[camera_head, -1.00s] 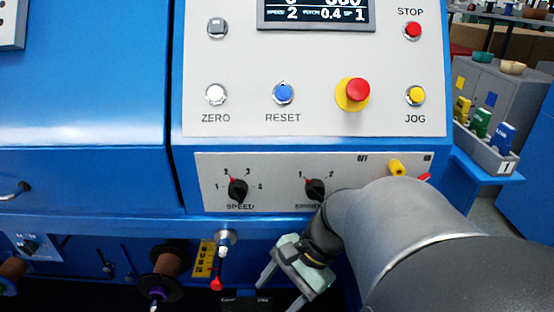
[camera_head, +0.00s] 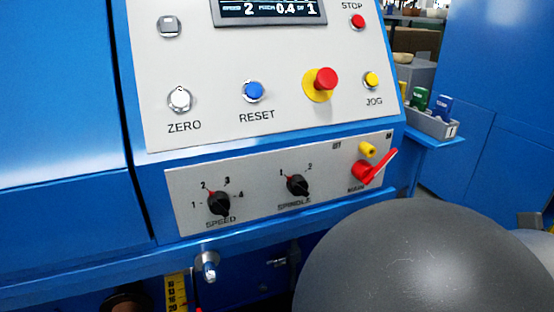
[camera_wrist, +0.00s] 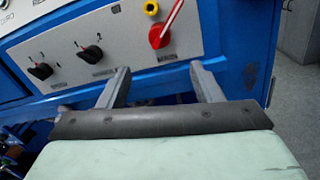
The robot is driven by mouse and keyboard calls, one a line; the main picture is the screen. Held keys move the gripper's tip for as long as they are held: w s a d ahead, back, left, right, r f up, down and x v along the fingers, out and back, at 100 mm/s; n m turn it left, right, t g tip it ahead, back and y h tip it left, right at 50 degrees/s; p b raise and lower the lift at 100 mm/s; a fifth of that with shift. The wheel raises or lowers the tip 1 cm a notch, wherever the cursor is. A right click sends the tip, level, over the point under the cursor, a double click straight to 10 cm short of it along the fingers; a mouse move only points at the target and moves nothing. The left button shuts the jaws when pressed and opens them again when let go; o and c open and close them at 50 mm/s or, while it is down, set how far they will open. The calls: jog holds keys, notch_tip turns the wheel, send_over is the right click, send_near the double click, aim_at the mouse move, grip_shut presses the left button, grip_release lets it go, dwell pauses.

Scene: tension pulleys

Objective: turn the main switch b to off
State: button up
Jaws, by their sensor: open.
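The main switch (camera_head: 366,174) is a red rotary handle at the right end of the lower grey panel. Its lever points up and to the right, toward the right-hand mark; the small labels are hard to read. A yellow piece (camera_head: 367,150) sits just above it. In the wrist view the red switch (camera_wrist: 160,34) is at the top, a little right of centre, with its pale-edged lever slanting up right. My gripper (camera_wrist: 160,72) is open and empty, its two fingers below the switch and apart from it. My gripper is out of the head view.
The black speed knob (camera_head: 219,203) and spindle knob (camera_head: 297,185) are left of the switch. A red mushroom button (camera_head: 325,79) on a yellow base and the jog button (camera_head: 371,80) are above. A grey bin (camera_head: 432,124) stands at the right.

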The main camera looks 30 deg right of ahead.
jog(key=w+d+b, duration=0.1)
jog(key=w+d, duration=0.1)
jog(key=w, duration=1.1)
jog(key=shift+w+b, duration=0.2)
jog(key=shift+b, duration=0.2)
jog(key=shift+d, duration=0.1)
grip_shut()
